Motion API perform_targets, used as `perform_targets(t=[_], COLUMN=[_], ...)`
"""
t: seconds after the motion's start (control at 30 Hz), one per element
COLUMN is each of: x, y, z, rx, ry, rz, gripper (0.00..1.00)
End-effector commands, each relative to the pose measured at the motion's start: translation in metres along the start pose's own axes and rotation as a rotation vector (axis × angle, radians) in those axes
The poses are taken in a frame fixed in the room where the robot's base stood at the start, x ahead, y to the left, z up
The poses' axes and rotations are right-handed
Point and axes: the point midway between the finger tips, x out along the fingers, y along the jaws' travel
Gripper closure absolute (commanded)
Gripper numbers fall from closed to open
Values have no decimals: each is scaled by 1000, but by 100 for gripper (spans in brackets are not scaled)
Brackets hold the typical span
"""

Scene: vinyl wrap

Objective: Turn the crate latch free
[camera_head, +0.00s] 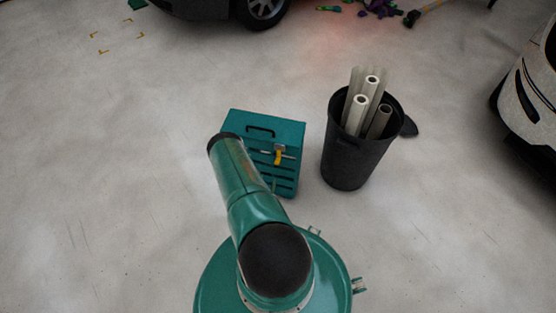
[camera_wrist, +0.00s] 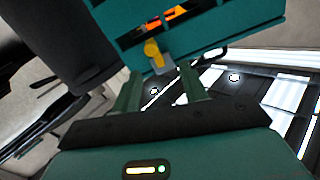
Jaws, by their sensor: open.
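The teal crate (camera_head: 285,130) stands on the floor, with a black handle on top and slots in its front. Its yellow latch (camera_head: 278,156) sits by a grey metal bracket near the front's upper edge. My arm hides part of the crate's left side, and my gripper is hidden in the head view. In the wrist view, the crate (camera_wrist: 240,22) fills the top and looks upside down. The latch (camera_wrist: 153,52) hangs just beyond my gripper (camera_wrist: 161,88), whose two green fingers are open and apart, with nothing between them. I cannot tell whether they touch the bracket.
A black bin (camera_head: 350,160) holding several pale rolls stands close to the crate's right; it also shows in the wrist view (camera_wrist: 70,45). A dark car (camera_head: 200,8) is at the back and a white vehicle (camera_head: 530,100) at the right.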

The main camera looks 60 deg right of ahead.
Motion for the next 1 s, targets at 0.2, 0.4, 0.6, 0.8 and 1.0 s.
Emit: perform_targets(t=[0.2, 0.4, 0.6, 0.8, 1.0], x=[-6, 25, 65, 102, 123], y=[17, 17, 17, 17, 17], z=[4, 2, 1, 0, 0], rx=[-12, -12, -11, -12, -13], ry=[30, 31, 30, 28, 27], rz=[6, 7, 6, 6, 6], gripper=[57, 57, 57, 57, 57])
